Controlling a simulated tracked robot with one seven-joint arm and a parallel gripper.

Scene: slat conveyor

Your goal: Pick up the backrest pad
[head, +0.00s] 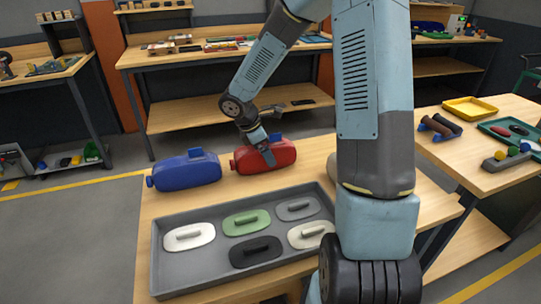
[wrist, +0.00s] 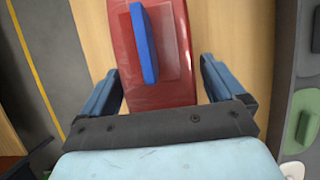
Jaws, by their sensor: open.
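No thing in view is plainly a backrest pad; I cannot tell which piece bears that name. A red rounded body (head: 278,156) lies on the wooden table, under my gripper (head: 264,147). In the wrist view the red body (wrist: 172,86) has a raised blue bar (wrist: 144,42) on top. My gripper (wrist: 160,70) is open, its two blue fingers apart on either side of the red body, with nothing held. Whether the fingers touch it cannot be told. A similar blue body (head: 186,171) lies to its left.
A grey tray (head: 168,276) in front holds several oval plates with grips, among them a white one (head: 188,237), a green one (head: 246,222) and a black one (head: 256,251). A side table (head: 470,172) at right carries a yellow tray (head: 470,107) and small parts.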

